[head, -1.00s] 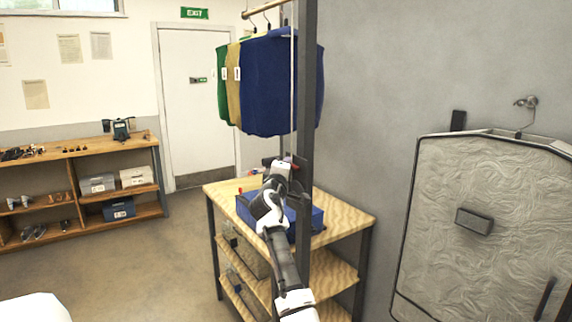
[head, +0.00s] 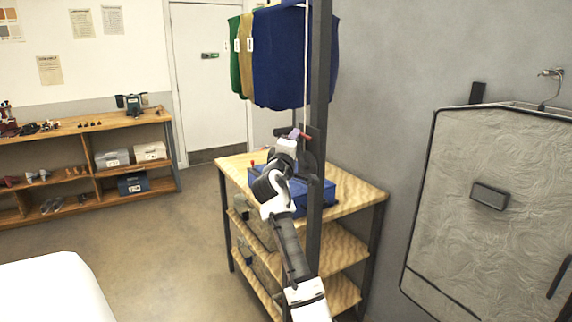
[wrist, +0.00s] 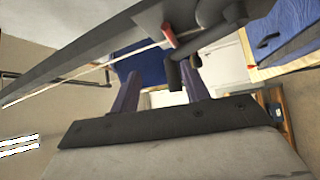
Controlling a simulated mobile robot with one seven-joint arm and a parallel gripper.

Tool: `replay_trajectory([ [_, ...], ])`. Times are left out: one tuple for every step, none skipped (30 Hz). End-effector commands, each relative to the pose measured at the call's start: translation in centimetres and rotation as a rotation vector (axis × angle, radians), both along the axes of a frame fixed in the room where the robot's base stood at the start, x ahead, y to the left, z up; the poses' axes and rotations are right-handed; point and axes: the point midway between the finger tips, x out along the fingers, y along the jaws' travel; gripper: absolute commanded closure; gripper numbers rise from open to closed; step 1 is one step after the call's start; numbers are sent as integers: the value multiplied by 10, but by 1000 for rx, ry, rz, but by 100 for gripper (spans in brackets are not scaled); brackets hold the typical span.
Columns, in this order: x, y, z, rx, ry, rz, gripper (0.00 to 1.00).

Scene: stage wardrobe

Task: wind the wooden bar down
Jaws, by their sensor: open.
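The wooden bar is out of clear view above the head picture. The garments that hang from it, green, tan and blue (head: 290,60), show at the top. A pale cord (wrist: 95,68) runs along a dark upright post (head: 319,120). In the wrist view a dark winch (wrist: 215,15) sits on the post with a red crank grip (wrist: 168,36). My gripper (wrist: 160,85) is open, its two fingers apart and empty. The red grip shows beyond the fingertips, between their lines; I cannot tell the exact gap. In the head view my wrist partly hides the winch.
A wooden shelf unit (head: 355,195) with a blue box (head: 327,190) stands by the post. A grey padded panel (head: 500,150) is on the right wall. A low wooden shelf (head: 85,128) stands at the far left. Open floor (head: 165,240) lies between.

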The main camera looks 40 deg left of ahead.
Motion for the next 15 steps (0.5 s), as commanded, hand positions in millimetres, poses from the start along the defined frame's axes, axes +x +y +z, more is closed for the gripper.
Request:
replay_trajectory([
  [-8,-5,-6,3,0,2,54],
  [-13,-8,-7,2,0,1,54],
  [-20,-11,-8,2,0,1,54],
  [-25,-14,-9,3,0,1,54],
  [-29,-17,-10,2,0,2,54],
  [-36,-20,-11,2,-1,1,54],
  [-40,-23,-12,2,0,1,54],
  [-45,-25,-13,2,1,1,54],
  [-50,-28,-13,2,0,1,54],
  [-54,-31,-14,2,1,1,54],
  [-58,-32,-14,2,0,1,54],
  [-62,-35,-15,2,1,1,54],
  [-64,-36,-15,2,1,0,54],
  [-66,-37,-15,1,2,1,54],
  [-69,-39,-16,1,2,1,54],
])
